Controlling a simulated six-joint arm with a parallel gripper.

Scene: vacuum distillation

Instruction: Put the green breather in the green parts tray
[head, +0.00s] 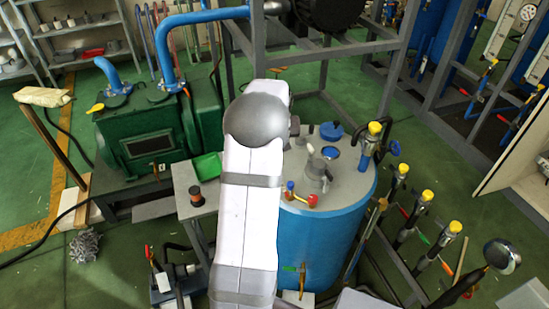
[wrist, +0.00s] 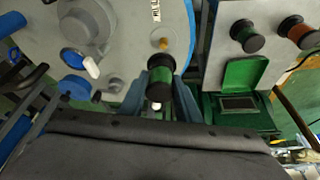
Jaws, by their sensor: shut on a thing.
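My gripper (wrist: 160,85) shows in the wrist view with its two blue-grey fingers shut on the green breather (wrist: 159,94), a small cylinder with a black end and a green band. The breather is held beside the blue tank's grey lid in that view. The green parts tray (wrist: 246,72) lies to the right of the gripper and apart from it, on a grey side table. The tray also shows in the head view (head: 208,166), left of my arm. In the head view my arm hides the gripper and the breather.
The grey side table (wrist: 218,20) also bears a dark cylinder (wrist: 246,36) and a copper-coloured one (wrist: 299,33). The blue tank (head: 325,235) has fittings and valves on its lid. A green pump (head: 150,140) stands behind the table at the left.

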